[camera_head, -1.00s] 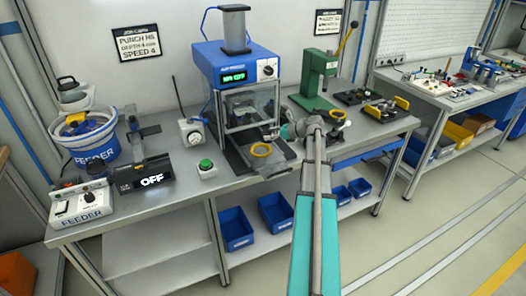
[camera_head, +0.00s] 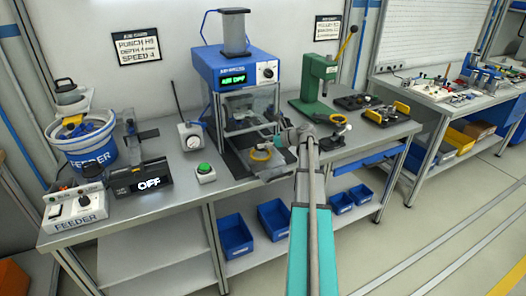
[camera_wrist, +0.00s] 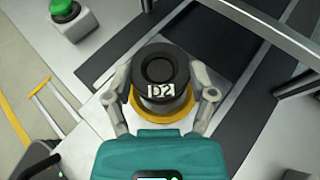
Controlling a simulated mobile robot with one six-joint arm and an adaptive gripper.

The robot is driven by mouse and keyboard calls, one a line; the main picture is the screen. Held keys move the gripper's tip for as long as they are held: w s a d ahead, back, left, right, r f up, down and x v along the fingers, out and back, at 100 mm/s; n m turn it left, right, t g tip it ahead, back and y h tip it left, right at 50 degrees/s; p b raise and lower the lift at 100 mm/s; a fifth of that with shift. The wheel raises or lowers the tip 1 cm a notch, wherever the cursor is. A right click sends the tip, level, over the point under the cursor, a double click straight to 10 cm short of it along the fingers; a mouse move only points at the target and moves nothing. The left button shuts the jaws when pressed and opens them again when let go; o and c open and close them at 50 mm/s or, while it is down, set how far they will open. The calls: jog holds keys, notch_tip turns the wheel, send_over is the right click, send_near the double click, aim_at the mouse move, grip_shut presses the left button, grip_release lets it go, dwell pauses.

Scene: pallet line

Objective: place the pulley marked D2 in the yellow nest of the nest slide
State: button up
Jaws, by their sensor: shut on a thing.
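The black pulley marked D2 (camera_wrist: 161,60) is upright in the wrist view, its label facing me. My gripper (camera_wrist: 161,97) is shut on it, one finger on each side. The yellow nest (camera_wrist: 158,115) shows as a ring around and below the pulley's lower part; I cannot tell whether the pulley touches it.
A green button (camera_head: 204,168) stands left of the slide and also shows in the wrist view (camera_wrist: 64,10). The press's clear guard (camera_head: 252,108) stands behind the nest. A green hand press (camera_head: 318,88) stands to the right. The feeder (camera_head: 88,148) is at the left.

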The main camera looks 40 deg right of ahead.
aim_at(264, 156)
jog(key=shift+w+f+b, duration=0.25)
jog(key=shift+f+b, duration=0.1)
jog(key=shift+f, duration=0.2)
jog(key=shift+f+b, duration=1.25)
jog(key=shift+f, duration=0.15)
jog(key=o, duration=1.1)
jog(key=shift+o, duration=0.2)
jog(key=shift+s+r, duration=0.1)
jog(key=shift+r, duration=0.15)
jog(key=shift+s+d+r, duration=0.1)
jog(key=shift+s, duration=0.1)
jog(key=p+v, duration=0.4)
jog(key=v, duration=0.7)
jog(key=shift+s+p, duration=0.2)
jog(key=shift+p, duration=0.15)
